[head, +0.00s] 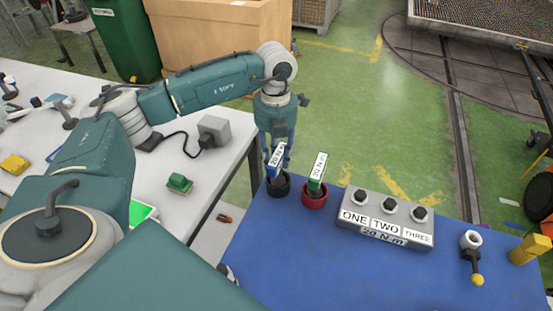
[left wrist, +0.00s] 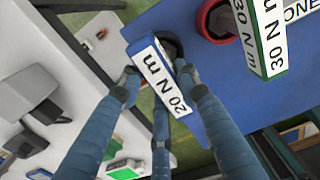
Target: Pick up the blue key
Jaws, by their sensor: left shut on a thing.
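The blue key (head: 275,161) has a white label reading 20 N m and stands upright at the dark cup (head: 279,187) on the blue table. My left gripper (head: 277,146) is above the cup, shut on the blue key. In the left wrist view the fingers (left wrist: 158,82) close around the key's labelled head (left wrist: 165,82). The key's lower end is hidden, so I cannot tell whether it is still inside the cup. My right gripper is not in view.
A green key (head: 317,172) labelled 30 N m stands in a red cup (head: 314,198) just right of the dark cup. A grey box (head: 385,218) with ONE, TWO, THREE sits further right. The blue table (head: 290,255) is clear in front.

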